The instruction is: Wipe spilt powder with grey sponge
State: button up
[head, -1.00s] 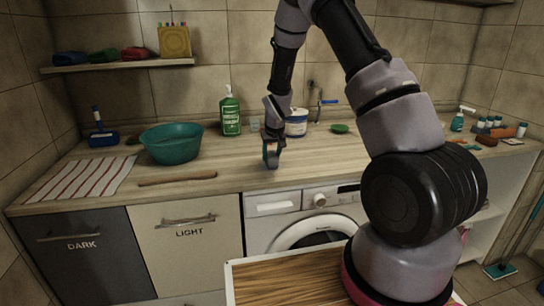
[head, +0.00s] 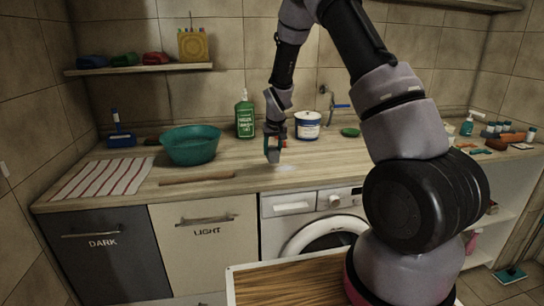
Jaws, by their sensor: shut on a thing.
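My gripper (head: 273,152) points down over the wooden counter (head: 225,180), near its front edge above the washing machine. It is shut on a small greyish block, which I take to be the grey sponge (head: 273,145); the fingers hide most of it. A faint whitish patch of powder (head: 283,168) lies on the counter just below and to the right of the fingertips. I cannot tell whether the sponge touches the counter.
A teal basin (head: 190,147), a wooden stick (head: 197,179) and a striped cloth (head: 102,178) lie left. A green bottle (head: 245,118) and a white-and-blue tub (head: 307,127) stand behind the gripper. A green soap piece (head: 350,132) lies right, near the tap (head: 335,105).

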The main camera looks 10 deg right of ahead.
jog(key=shift+r, duration=2.1)
